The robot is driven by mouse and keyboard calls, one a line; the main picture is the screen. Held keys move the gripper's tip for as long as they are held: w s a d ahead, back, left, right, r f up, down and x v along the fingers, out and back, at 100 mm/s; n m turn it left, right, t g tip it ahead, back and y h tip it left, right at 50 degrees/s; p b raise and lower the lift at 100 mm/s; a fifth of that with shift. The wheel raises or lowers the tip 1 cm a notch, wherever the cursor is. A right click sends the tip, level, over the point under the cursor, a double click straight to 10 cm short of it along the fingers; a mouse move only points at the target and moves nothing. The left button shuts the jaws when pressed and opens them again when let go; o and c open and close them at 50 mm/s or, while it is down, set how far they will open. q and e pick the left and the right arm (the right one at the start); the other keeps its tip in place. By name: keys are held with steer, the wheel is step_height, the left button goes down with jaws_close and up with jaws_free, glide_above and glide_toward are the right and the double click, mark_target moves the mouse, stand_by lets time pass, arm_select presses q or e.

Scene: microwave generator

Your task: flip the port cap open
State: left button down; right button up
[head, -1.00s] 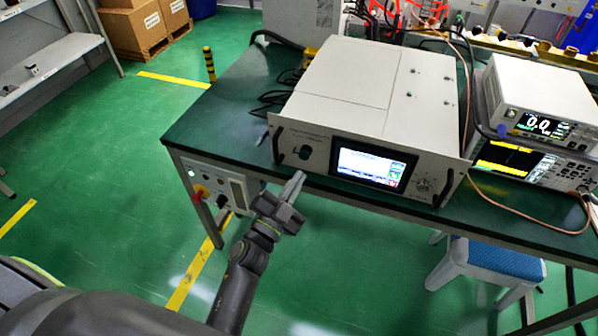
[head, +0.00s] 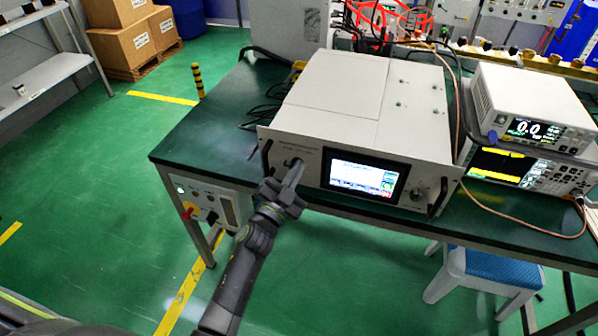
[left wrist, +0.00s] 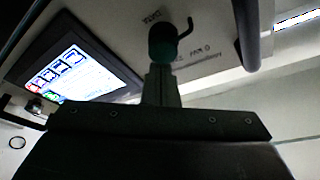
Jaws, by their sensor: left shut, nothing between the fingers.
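The microwave generator (head: 365,110) is a white box with a lit screen (head: 363,176) on its front panel. The port cap (left wrist: 163,43) shows in the left wrist view as a dark green round piece with a thin dark hook beside it. In the head view the cap (head: 291,161) is small and partly hidden by my gripper. My left gripper (head: 294,173) is shut and empty, its fingertips at the panel by the cap. In the left wrist view the closed fingers (left wrist: 161,75) overlap the cap's lower edge; I cannot tell whether they touch it. My right gripper is out of view.
Black handles (head: 267,158) flank the front panel. A knob (head: 418,194) sits right of the screen. Stacked instruments (head: 530,110) stand on the right of the green table (head: 190,140). A control box (head: 208,203) hangs below the table's left front.

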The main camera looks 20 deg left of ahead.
arm_select(q)
steer(key=shift+d+f+m+g+p, duration=0.15)
steer(key=shift+m+g+p, duration=0.25)
steer(key=shift+m, duration=0.3)
